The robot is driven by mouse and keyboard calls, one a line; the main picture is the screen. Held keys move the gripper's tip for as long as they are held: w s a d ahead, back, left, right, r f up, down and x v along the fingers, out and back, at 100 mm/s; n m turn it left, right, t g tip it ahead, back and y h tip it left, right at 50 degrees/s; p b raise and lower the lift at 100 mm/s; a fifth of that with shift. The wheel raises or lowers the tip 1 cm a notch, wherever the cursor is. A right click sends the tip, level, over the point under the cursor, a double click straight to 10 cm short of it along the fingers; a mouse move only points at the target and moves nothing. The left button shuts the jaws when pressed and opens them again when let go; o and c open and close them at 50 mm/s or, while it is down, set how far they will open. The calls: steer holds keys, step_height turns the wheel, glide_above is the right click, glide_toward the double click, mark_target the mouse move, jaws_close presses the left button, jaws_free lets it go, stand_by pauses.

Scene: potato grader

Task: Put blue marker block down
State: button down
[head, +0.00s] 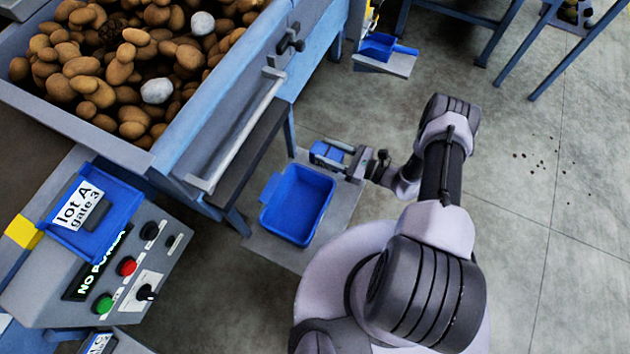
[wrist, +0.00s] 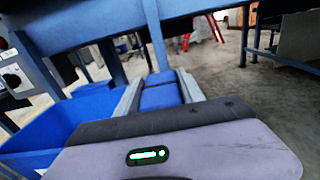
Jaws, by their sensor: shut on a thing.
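The blue marker block (head: 325,150) is between the jaws of my gripper (head: 332,157), behind the blue tub in the head view. In the wrist view the block (wrist: 160,92) shows as a blue shape between the two grey fingers of my gripper (wrist: 161,88). My gripper is shut on it. Whether the block touches the grey board below cannot be told.
An empty-looking blue tub (head: 297,204) stands on a grey board (head: 345,195) beside the grader's leg. The potato hopper (head: 120,155) and control panel (head: 120,270) are at the left. A blue tray (head: 375,46) is farther back. Open floor lies at the right.

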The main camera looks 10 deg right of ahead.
step_height(320, 180, down, 6)
steer(key=shift+b, duration=1.25)
steer(key=shift+f, duration=0.15)
steer(key=c, duration=0.7)
jaws_free()
